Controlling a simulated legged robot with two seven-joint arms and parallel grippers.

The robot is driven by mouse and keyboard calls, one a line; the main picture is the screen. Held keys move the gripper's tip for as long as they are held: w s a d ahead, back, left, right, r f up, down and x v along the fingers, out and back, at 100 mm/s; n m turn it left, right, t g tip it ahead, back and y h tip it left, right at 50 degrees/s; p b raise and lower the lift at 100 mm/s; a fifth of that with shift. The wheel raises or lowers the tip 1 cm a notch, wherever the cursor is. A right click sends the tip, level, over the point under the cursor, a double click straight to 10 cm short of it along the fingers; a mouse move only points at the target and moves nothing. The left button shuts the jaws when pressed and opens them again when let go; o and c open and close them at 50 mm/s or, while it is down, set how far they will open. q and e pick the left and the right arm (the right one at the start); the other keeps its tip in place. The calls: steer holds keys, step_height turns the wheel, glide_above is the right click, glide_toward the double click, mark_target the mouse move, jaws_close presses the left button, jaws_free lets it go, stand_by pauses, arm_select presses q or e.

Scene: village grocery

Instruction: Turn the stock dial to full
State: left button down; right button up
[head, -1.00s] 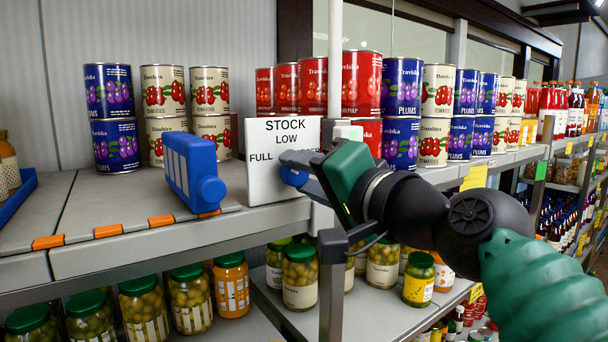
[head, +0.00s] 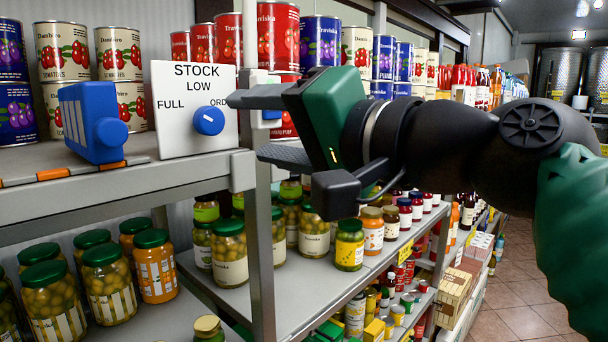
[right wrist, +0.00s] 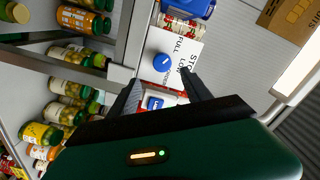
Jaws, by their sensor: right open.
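The stock dial is a blue round knob (head: 209,120) on a white panel (head: 176,138) at the shelf edge, with the words STOCK, LOW and FULL. A third word at the right is partly hidden by my gripper. The knob has a thin pale mark, but I cannot tell exactly where it points. The knob also shows in the right wrist view (right wrist: 164,62). My right gripper (head: 240,127) is open and empty, just right of the knob and apart from it. Its fingers (right wrist: 161,78) point toward the panel in the wrist view. My left gripper is out of view.
A blue box-shaped device (head: 92,122) stands on the shelf left of the panel. Another blue part (right wrist: 155,103) on white shows between my fingers. Cans stand behind. A grey shelf post (head: 260,240) is below my gripper, with jars (head: 229,252) on the lower shelf.

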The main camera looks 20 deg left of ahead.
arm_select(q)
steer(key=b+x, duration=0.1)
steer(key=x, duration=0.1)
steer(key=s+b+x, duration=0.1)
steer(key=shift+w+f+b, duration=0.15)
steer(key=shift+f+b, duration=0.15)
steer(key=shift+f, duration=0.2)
arm_select(e)
steer(key=v, duration=0.7)
steer(key=shift+d, duration=0.15)
